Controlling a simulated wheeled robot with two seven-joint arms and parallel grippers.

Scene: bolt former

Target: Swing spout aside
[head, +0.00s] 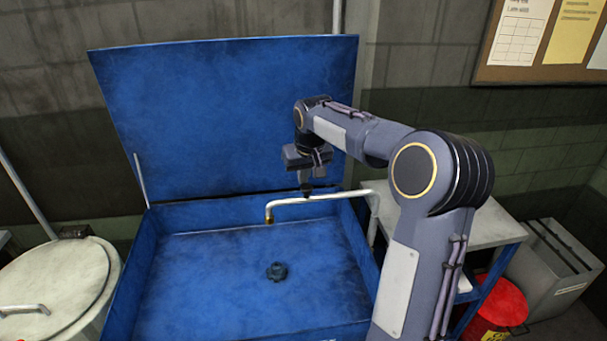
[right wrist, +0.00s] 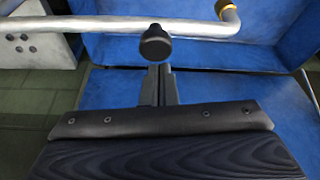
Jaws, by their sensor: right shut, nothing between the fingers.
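The spout (head: 325,198) is a pale bent pipe. It rises at the basin's right edge, runs left over the blue basin (head: 220,285) and ends in a downturned brass tip. In the right wrist view the spout (right wrist: 90,27) crosses the top, with a black knob (right wrist: 155,45) in front of it. My right gripper (head: 305,184) is just above the middle of the spout. Its fingers (right wrist: 159,75) are shut and empty, tips close to the knob; I cannot tell whether they touch it. My left gripper is not in view.
The blue lid (head: 220,110) stands open behind the basin. A pale drum (head: 60,285) is at left. A bench (head: 485,228), a red can (head: 495,305) and a grey bin (head: 550,270) are at right.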

